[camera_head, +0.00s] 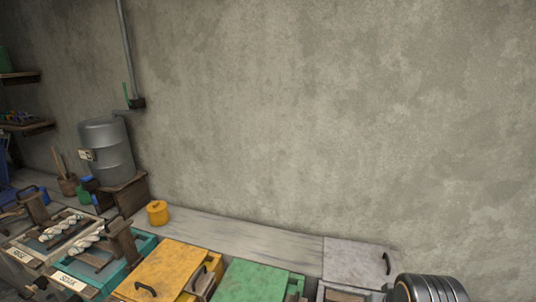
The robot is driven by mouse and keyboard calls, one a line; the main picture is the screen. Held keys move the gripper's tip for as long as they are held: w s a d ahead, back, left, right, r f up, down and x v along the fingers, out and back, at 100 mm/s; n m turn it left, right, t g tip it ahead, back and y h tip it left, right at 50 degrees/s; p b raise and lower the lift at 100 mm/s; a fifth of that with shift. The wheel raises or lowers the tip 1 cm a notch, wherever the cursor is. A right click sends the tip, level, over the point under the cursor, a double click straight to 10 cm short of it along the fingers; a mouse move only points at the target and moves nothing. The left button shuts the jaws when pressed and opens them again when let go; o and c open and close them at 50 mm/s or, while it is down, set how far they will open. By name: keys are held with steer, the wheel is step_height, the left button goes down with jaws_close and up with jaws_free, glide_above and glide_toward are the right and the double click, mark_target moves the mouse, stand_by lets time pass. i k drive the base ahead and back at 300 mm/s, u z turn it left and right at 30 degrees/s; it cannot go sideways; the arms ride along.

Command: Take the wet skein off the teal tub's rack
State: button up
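The teal tub (146,245) stands at the lower left, with a pale label reading "SOAK" on its front. A dark wooden rack (124,244) spans its top. A pale twisted skein (86,242) lies at the rack's left end, close to the neighbouring tub. I cannot tell from this view exactly how it rests or whether it is wet. A second pale skein (62,228) lies over the pale-rimmed tub (22,256) to the left, which has its own label. My gripper is not in view.
A yellow lid (165,268), a green lid (250,282) and a grey lid (352,258) line the bench to the right. A small yellow pot (157,213) sits behind the teal tub. A grey barrel (106,150) stands on a wooden stand. The grey wall is close behind.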

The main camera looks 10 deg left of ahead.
mark_target(78, 247)
steer(key=u, duration=2.9)
steer(key=i, duration=5.5)
steer(key=z, duration=2.25)
